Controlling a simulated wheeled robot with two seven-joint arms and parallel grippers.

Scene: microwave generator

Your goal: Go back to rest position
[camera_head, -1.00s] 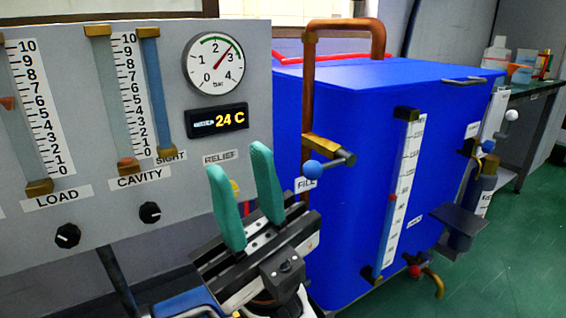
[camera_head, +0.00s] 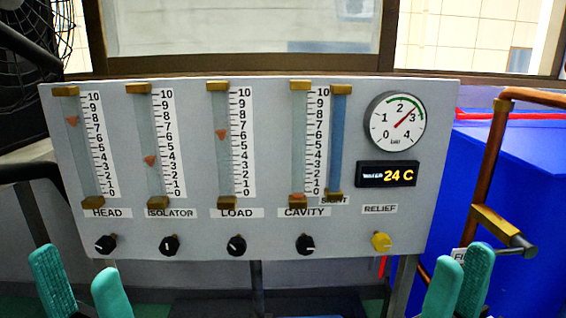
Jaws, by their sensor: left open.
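My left gripper (camera_head: 80,265) shows at the bottom left edge. Its two teal fingers point up and stand apart, with nothing between them. My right gripper (camera_head: 466,255) shows at the bottom right. Its two teal fingers also point up, but one partly overlaps the other, so their gap is unclear. I see nothing held at its fingertips. Both grippers appear low in the picture, on either side of the grey panel's lower part. The wrists and arms below the fingers are mostly cut off by the lower edge.
A grey flow panel (camera_head: 270,190) fills the middle, with several gauge tubes, black knobs, a yellow relief knob (camera_head: 381,241), a dial (camera_head: 395,120) and a 24 C display (camera_head: 387,174). A blue tank (camera_head: 520,165) with a copper pipe (camera_head: 487,165) stands right. A fan (camera_head: 30,45) is upper left.

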